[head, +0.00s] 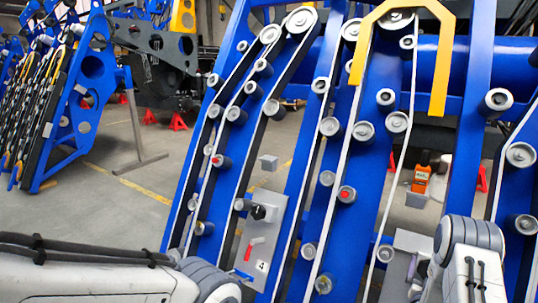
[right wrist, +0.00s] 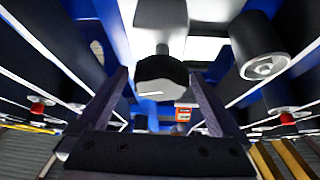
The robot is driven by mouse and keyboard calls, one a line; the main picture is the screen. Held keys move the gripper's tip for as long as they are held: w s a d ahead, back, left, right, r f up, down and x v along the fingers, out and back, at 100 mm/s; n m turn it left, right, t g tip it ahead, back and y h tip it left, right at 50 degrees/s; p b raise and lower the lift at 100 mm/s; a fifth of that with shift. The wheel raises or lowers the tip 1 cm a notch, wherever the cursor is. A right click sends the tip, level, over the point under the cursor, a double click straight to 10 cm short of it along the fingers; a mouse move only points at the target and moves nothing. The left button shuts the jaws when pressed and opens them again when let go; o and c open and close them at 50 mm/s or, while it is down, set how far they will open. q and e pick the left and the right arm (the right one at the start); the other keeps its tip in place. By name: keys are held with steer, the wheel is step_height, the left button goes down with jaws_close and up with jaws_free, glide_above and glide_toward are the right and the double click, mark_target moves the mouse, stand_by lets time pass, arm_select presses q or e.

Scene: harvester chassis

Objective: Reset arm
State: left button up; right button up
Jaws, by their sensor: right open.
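In the head view my left arm (head: 90,275) comes in low from the left and my right arm (head: 468,250) is at the lower right. The left gripper is not in view. My right gripper (right wrist: 159,75) shows in the right wrist view with its two dark fingers apart. A dark rounded knob (right wrist: 162,72) on a grey shaft appears between the fingers. I cannot tell whether they touch it. In the head view a grey panel (head: 262,240), with a black knob (head: 258,212) and a red lever (head: 253,246), is on the blue chassis. A second grey panel (head: 412,242) is partly hidden by my right arm.
Blue chassis beams (head: 345,235) with belts and several rollers fill the middle. A yellow bracket (head: 440,65) is at the top. An orange device (head: 421,180) is right of centre. Another blue frame (head: 75,110) stands left, with open floor (head: 125,205) between.

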steer(key=n+y, duration=0.1)
steer(key=n, duration=0.1)
steer(key=n+t+y+p, duration=0.1)
steer(key=n, duration=0.2)
steer(key=shift+d+r+y, duration=0.1)
steer(key=shift+r+y, duration=0.05)
steer(key=shift+y, duration=0.15)
steer(key=v, duration=1)
steer(key=shift+s+f+n, duration=0.25)
steer(key=shift+f+n, duration=0.05)
